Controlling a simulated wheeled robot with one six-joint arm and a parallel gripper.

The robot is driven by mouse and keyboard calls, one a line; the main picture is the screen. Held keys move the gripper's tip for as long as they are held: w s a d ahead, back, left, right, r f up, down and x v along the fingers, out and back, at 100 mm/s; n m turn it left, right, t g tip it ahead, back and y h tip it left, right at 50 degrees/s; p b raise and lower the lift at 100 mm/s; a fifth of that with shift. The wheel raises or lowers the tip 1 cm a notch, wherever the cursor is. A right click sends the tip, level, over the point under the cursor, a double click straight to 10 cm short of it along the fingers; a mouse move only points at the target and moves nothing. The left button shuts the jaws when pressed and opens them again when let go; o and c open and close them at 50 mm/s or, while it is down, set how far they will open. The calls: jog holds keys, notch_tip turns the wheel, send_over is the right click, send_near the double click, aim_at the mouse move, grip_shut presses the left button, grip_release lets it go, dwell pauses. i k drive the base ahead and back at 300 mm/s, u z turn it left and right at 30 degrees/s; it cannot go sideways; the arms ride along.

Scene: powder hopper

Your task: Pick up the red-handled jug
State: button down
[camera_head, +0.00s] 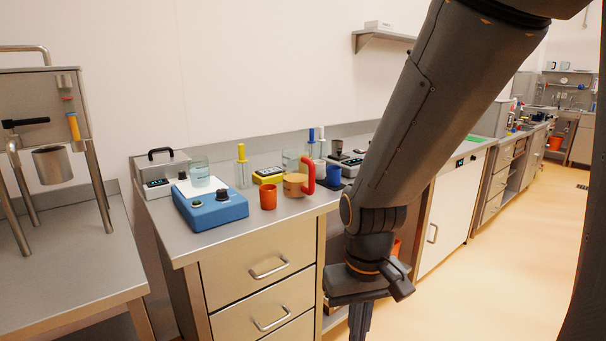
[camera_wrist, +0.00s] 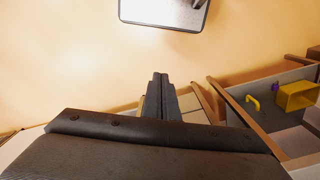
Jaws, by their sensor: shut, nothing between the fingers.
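The red-handled jug (camera_head: 294,185) stands upright on the steel counter in the head view. Its body is tan and its thick red handle (camera_head: 309,174) is on the right side. My gripper (camera_head: 360,322) hangs down in front of the counter, to the right of the jug and lower than it. The fingers are together and hold nothing. In the wrist view my gripper (camera_wrist: 159,80) also shows shut, with floor beyond it. The jug does not show in the wrist view.
An orange cup (camera_head: 268,196) stands close left of the jug. A blue device (camera_head: 210,208) with a glass beaker (camera_head: 200,174) is further left. A yellow device (camera_head: 268,175) and a blue mug (camera_head: 334,175) are close by. The floor on the right is open.

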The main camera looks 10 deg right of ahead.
aim_at(298, 168)
jog(key=z, duration=0.45)
jog(key=i, duration=1.4)
jog(key=u, duration=0.7)
